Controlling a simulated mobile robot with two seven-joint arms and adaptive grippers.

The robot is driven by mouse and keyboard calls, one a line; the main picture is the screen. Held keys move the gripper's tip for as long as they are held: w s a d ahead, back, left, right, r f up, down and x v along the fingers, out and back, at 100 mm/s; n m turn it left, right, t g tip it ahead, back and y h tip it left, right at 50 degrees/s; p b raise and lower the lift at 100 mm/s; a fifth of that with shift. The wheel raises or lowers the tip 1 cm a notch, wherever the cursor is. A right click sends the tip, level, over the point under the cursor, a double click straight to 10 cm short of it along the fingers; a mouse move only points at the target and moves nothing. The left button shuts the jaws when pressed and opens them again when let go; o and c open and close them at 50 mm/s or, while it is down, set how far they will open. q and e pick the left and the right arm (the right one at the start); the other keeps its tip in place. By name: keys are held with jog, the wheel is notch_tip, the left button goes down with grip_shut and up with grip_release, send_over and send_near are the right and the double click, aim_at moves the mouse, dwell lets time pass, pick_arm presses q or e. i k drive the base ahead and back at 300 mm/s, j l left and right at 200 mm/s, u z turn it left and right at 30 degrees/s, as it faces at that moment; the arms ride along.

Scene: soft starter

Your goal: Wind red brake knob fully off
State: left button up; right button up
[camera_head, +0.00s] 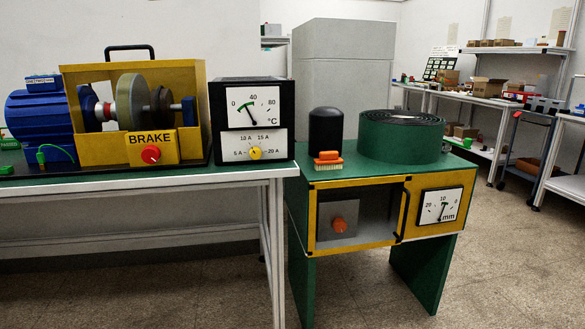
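The red brake knob (151,155) sits on the front of a yellow panel marked BRAKE (164,148), at the left of the camera_head view. The panel is on the front of a yellow housing (187,88) with a grey wheel (131,101) and shaft inside. A blue motor (38,120) stands at its left. How far the knob is turned cannot be told. Neither of my grippers shows in this view.
A black meter box (281,84) with a yellow dial knob (255,153) stands right of the brake. A green cabinet (294,205) carries a black cylinder (325,130), an orange brush (328,160) and a green coil (401,138). Floor (480,270) is clear at the right.

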aim_at(151, 155)
jog(key=u, duration=2.7)
jog(key=k+z, duration=0.1)
jog(key=z, duration=0.35)
jog(key=l+z, duration=0.15)
jog(key=z, duration=0.25)
jog(key=k+l+z, duration=0.1)
jog(key=z, duration=0.35)
jog(key=l+z, duration=0.15)
jog(key=z, duration=0.3)
